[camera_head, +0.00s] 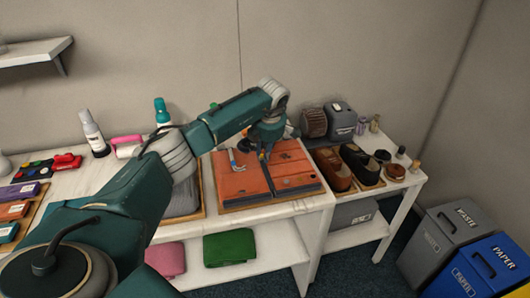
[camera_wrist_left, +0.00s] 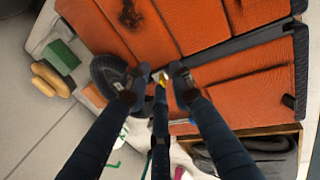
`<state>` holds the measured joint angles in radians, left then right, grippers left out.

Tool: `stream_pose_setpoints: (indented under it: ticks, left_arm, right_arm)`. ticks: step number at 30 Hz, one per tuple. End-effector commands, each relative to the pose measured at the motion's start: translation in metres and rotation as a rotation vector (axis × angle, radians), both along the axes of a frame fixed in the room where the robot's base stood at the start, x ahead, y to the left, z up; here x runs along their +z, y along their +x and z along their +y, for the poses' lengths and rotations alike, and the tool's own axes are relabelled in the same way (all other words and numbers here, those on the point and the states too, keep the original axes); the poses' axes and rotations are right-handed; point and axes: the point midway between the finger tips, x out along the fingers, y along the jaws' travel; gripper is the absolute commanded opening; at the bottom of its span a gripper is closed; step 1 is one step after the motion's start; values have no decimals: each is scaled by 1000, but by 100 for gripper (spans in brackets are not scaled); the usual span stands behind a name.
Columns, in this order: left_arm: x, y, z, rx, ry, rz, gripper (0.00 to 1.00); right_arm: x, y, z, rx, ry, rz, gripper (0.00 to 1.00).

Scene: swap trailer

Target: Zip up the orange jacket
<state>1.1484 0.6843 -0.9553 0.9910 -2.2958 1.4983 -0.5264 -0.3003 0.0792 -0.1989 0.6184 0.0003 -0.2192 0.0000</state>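The orange jacket (camera_head: 243,187) lies flat on a wooden board on the white table. A dark strip (camera_wrist_left: 235,47) runs between its two orange panels. My left gripper (camera_head: 263,157) is over the jacket, at the upper end of this strip in the head view. In the left wrist view its dark fingertips (camera_wrist_left: 156,82) are apart, pointing at the jacket. A small yellow and silver piece (camera_wrist_left: 161,79) shows between them; I cannot tell if it is the zip pull. No finger clearly closes on it. My right gripper is not in view.
Brown shoes (camera_head: 333,168) stand right of the jacket, with a grey appliance (camera_head: 340,122) behind. Folded green (camera_head: 229,248) and pink (camera_head: 167,258) cloths lie on the shelf below. Bins (camera_head: 488,268) stand at the right.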

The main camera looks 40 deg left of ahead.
Motion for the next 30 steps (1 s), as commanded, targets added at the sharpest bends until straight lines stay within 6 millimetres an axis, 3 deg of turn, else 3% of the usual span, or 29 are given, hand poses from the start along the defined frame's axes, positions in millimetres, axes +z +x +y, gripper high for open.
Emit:
stream_pose_setpoints:
  ticks: [5,18,24,30]
  left_arm:
    - [19,-3,-3,-2,2,-4,23]
    - [100,-19,-27,-4,0,-3,23]
    - [113,-22,-31,-3,1,-2,23]
    - [114,-22,-31,-3,0,-1,23]
  right_arm:
    - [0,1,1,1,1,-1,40]
    - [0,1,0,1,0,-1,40]
    - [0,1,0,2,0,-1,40]
    - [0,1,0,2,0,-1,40]
